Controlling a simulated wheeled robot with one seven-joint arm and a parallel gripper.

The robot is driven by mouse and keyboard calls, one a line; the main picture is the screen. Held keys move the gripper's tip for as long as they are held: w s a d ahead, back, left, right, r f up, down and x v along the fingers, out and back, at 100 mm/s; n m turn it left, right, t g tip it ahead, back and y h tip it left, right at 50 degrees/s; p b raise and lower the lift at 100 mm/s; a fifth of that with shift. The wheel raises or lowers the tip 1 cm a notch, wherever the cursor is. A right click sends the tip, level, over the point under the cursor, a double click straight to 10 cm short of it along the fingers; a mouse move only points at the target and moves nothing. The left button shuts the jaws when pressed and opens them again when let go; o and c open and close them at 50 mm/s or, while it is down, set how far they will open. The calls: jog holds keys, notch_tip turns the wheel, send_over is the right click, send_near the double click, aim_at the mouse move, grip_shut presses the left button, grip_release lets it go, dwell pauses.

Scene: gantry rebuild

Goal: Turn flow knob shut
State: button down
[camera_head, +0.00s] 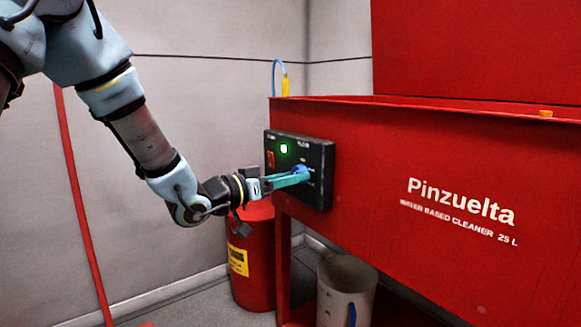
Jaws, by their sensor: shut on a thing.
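The flow knob (303,170) is blue and sits on a black control panel (323,190) fixed to the left end of a red parts washer. My gripper (300,176) reaches in from the left with teal fingers and is shut on the knob. The fingers hide much of the knob, so its turn angle cannot be read. A lit green light (284,148) and a red switch (270,160) show on the panel, left of the knob. The small panel labels are too small to read.
The red washer tank (400,150) fills the right side. A red drum (252,265) with a yellow label stands below my gripper. A grey cylindrical bin (345,290) stands under the tank. A red hose or pole (80,205) runs down the left wall.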

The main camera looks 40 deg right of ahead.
jog(key=n+p, duration=0.9)
jog(key=p, duration=0.2)
jog(key=shift+r+p, duration=0.1)
jog(key=shift+p, duration=0.3)
jog(key=shift+n, duration=0.4)
jog(key=shift+c, duration=1.4)
grip_release()
